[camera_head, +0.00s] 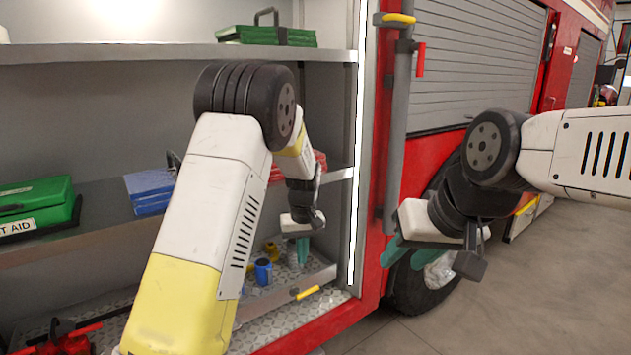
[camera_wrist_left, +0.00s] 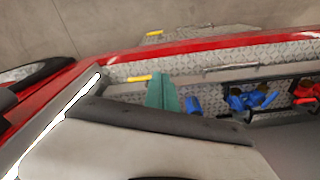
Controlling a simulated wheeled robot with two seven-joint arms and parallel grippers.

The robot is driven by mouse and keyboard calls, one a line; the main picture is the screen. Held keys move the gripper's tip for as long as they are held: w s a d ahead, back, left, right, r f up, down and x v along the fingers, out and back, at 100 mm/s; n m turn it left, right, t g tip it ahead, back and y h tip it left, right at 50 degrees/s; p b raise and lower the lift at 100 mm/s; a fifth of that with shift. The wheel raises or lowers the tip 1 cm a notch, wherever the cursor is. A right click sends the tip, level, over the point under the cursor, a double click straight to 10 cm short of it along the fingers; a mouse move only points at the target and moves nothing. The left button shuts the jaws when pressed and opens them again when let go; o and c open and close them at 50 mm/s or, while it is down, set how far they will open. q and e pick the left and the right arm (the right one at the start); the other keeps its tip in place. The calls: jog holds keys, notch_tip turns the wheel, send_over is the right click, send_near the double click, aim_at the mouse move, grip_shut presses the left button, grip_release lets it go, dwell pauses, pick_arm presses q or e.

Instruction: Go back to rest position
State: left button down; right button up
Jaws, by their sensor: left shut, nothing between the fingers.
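My left gripper (camera_head: 303,252) reaches into the lower bay of the red truck's open compartment, in front of the shelf wall. Its teal fingers are together and empty, and they show pressed side by side in the left wrist view (camera_wrist_left: 166,92). My left arm bends over in front of the shelves and hides part of them. My right gripper (camera_head: 408,256) is outside the compartment, in front of the truck's side and wheel. Its teal fingers look spread apart with nothing between them, though its wrist covers part of them.
A blue cup-like item (camera_head: 263,271) and small yellow parts stand near my left gripper on the lower tray. A green first aid box (camera_head: 38,203) and blue box (camera_head: 149,190) sit on the middle shelf. A grey post (camera_head: 398,130) stands between the arms. Floor is clear at right.

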pick_arm(q)
jog(key=s+a+r+m+t+h, duration=0.1)
jog(key=s+a+r, duration=0.2)
jog(key=s+r, duration=0.4)
jog(key=s+a+r+t+h, duration=0.1)
jog(key=s+a+r+h, duration=0.1)
jog(key=s+a+r, duration=0.45)
jog(key=s+r+m+t, duration=0.1)
jog(key=s+r, duration=0.2)
jog(key=s, duration=0.5)
jog(key=s+r+m+t, duration=0.1)
jog(key=s+r+t, duration=0.1)
jog(key=s, duration=0.6)
jog(key=shift+s+a+r, duration=0.2)
jog(key=shift+a+r, duration=0.25)
jog(key=shift+r, duration=0.45)
